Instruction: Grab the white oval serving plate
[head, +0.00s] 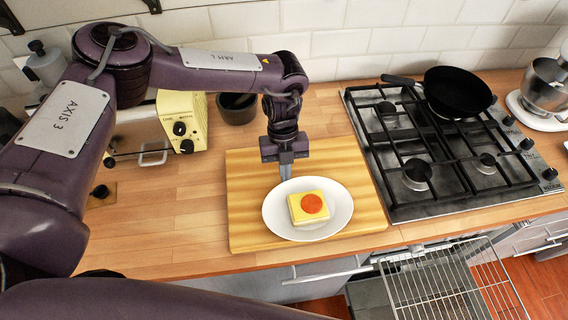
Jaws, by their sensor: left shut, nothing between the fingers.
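The white oval plate (336,226) lies on a wooden cutting board (252,192) on the counter. A yellow square piece of food with a round orange-red slice on top (308,207) sits on the plate. My left gripper (286,178) points down at the plate's far rim, above and slightly left of the food in the picture. Its fingers are shut with nothing between them. I cannot tell whether the fingertips touch the rim. My right gripper is not in view.
A gas stove (440,150) with a black pan (457,92) stands right of the board. A yellow toaster (182,122) and a dark bowl (237,108) stand behind left. A wire oven rack (450,285) sticks out below the counter's front edge.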

